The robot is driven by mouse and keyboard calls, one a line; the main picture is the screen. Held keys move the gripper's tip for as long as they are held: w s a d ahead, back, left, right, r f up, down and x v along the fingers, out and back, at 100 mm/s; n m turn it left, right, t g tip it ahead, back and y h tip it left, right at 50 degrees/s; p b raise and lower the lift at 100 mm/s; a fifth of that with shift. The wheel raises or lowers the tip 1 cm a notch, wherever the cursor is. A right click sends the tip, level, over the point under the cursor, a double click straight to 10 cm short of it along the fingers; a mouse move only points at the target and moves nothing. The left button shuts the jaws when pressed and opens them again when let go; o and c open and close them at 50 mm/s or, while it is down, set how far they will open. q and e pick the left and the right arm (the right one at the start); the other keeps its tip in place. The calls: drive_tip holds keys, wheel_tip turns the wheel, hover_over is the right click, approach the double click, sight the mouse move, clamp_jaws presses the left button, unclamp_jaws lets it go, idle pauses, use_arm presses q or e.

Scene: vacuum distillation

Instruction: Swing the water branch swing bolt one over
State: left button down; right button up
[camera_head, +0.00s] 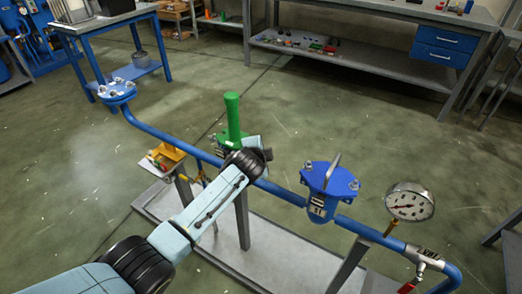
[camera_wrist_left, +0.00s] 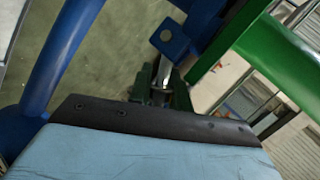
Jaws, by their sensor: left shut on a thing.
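My left gripper comes in from the lower left in the head view, its wrist (camera_head: 248,160) over the blue pipe (camera_head: 285,194) beside an upright green part (camera_head: 232,118). The arm and wrist hide the fingers there. In the left wrist view the dark fingers (camera_wrist_left: 160,93) are shut around the lower part of a shiny metal rod (camera_wrist_left: 169,72), which looks like the swing bolt. The rod's upper end is close to a blue lug (camera_wrist_left: 169,39). The slanting green part (camera_wrist_left: 262,62) passes to the right of it. My right gripper is out of view.
A blue flanged body (camera_head: 330,183) and a round gauge (camera_head: 409,201) sit on the pipe to the right. A bolted blue flange (camera_head: 117,90) caps its left end. Open floor (camera_head: 70,170) lies to the left.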

use_arm(q)
drive_tip(key=c, duration=1.5)
unclamp_jaws()
drive_tip(key=shift+c, duration=0.2)
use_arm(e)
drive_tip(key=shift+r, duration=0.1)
